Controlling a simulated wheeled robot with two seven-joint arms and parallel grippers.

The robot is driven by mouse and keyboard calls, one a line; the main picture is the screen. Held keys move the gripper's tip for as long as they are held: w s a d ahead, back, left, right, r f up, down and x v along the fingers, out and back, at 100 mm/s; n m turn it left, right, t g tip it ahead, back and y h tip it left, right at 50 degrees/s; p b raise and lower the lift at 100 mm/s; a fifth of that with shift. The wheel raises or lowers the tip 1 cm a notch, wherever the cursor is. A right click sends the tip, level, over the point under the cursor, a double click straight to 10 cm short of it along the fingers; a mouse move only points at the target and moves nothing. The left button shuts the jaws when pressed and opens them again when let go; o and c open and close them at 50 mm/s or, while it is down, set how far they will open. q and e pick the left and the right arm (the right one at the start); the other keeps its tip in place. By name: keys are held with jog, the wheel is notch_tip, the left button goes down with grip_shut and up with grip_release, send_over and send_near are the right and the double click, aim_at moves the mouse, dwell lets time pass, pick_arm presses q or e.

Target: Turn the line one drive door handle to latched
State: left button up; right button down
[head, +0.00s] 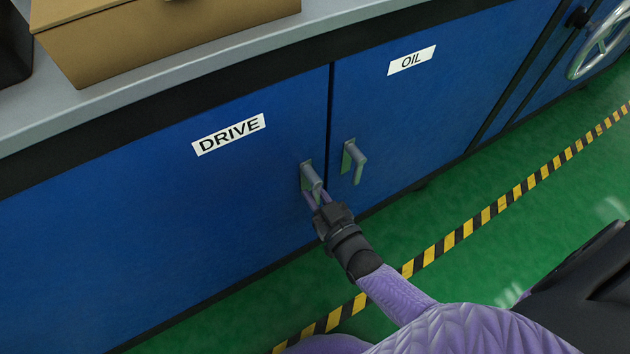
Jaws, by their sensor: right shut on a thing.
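The blue drive door (150,220) carries a white label (229,134) reading DRIVE. Its grey handle (311,176) sits near the door's right edge, its lever pointing down and slightly right. My right gripper (319,197) is shut on the handle's lever, reaching it from below. The fingers partly hide the lever's lower end. The door looks closed, flush with its neighbour. My left gripper is not in view.
The oil door (430,110), labelled OIL, has a similar handle (354,161) close to the right of my gripper. A tan box (170,35) stands on the grey worktop (60,110). A handwheel (600,43) is at upper right. Green floor with striped tape (500,203) lies in front.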

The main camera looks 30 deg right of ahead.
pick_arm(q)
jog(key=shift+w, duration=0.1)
pick_arm(e)
jog(key=c, duration=0.6)
grip_release()
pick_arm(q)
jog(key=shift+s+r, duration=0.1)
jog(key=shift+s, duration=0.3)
pick_arm(e)
jog(key=shift+o, duration=0.2)
pick_arm(q)
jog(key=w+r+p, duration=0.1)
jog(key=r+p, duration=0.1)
jog(key=p, duration=0.1)
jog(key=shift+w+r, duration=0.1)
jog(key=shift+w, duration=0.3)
pick_arm(e)
jog(key=s, duration=1)
jog(key=shift+d, duration=0.2)
